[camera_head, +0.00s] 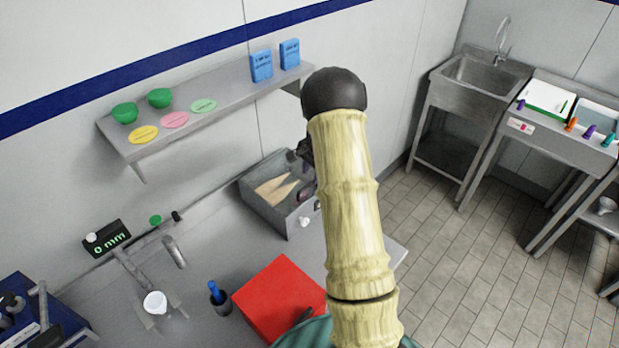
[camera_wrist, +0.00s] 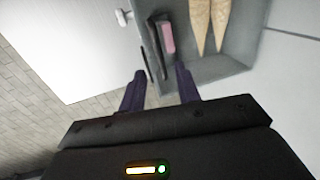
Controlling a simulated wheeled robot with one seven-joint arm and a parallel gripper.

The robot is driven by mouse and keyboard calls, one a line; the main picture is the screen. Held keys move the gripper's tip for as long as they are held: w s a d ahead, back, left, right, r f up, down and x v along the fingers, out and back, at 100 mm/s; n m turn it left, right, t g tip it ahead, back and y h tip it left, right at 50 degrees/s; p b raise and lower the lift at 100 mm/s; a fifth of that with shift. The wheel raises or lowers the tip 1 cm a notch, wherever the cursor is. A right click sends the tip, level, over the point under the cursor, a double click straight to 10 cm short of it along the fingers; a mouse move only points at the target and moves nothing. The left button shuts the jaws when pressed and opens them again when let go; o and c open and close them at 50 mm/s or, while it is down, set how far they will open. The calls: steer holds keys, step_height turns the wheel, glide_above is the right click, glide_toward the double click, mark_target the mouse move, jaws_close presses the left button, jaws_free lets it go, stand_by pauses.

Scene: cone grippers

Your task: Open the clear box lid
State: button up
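The box (camera_head: 268,214) stands on the counter against the wall, with grey walls and pale cones (camera_head: 275,189) inside. In the wrist view the box (camera_wrist: 245,52) shows two tan cones (camera_wrist: 209,22), a pink piece (camera_wrist: 168,37) and a dark bar (camera_wrist: 157,45) near its edge. I cannot make out a clear lid or tell whether it is open or shut. My gripper (camera_wrist: 161,71) has its two dark purple fingers apart, at the near corner of the box. The dark bar's end is close to the gap between the fingertips; contact is unclear. In the head view my arm partly hides the gripper.
A white knob (camera_head: 305,221) is on the box's front. A red box (camera_head: 277,298), a blue-handled tool in a dark cup (camera_head: 218,293) and a white cup (camera_head: 155,302) stand nearby. A shelf (camera_head: 208,100) hangs above. Tiled floor is open at right.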

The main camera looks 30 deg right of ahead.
mark_target(308, 185)
steer(key=shift+w+a+f+p, duration=0.1)
steer(key=shift+w+f+p, duration=0.15)
steer(key=shift+f, duration=0.85)
steer(key=shift+w+a+f+p, duration=0.15)
steer(key=shift+f+p, duration=0.1)
steer(key=shift+f, duration=0.85)
steer(key=shift+d, duration=0.1)
steer(key=shift+c, duration=0.2)
jaws_close()
